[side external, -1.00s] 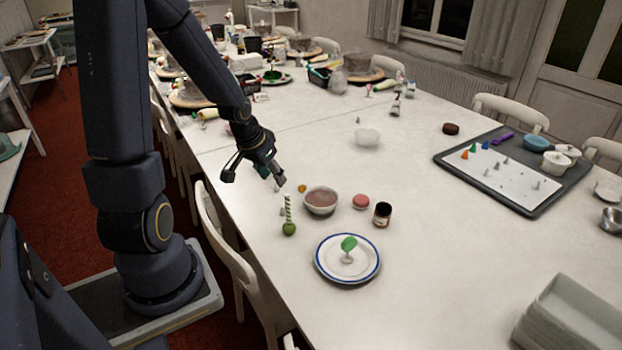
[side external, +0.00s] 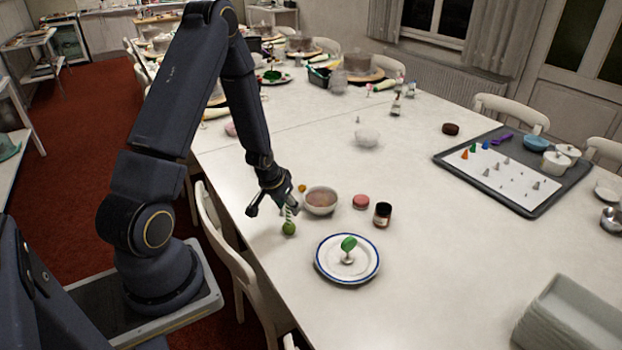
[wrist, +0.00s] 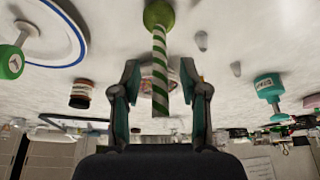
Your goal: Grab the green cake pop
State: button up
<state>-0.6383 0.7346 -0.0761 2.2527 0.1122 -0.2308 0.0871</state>
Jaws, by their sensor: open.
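The green cake pop stands upright on the table with its green ball (side external: 289,228) down and its green-and-white striped stick up. In the wrist view the picture is upside down, with the ball (wrist: 158,14) at the top and the striped stick (wrist: 160,60) pointing down. My gripper (side external: 273,207) is open, low over the table at the stick, and hides its upper part in the side view. In the wrist view the stick appears between the open fingers of my gripper (wrist: 160,75), with a gap on both sides.
A bowl of brownish contents (side external: 320,201), a pink disc (side external: 361,202) and a dark jar (side external: 382,214) stand to the right. A blue-rimmed plate (side external: 326,268) holds a green-topped white piece (side external: 348,244). A chair (side external: 232,262) stands at the table edge.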

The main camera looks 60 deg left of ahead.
jog(key=shift+f, duration=0.15)
grip_shut()
dwell(0.5)
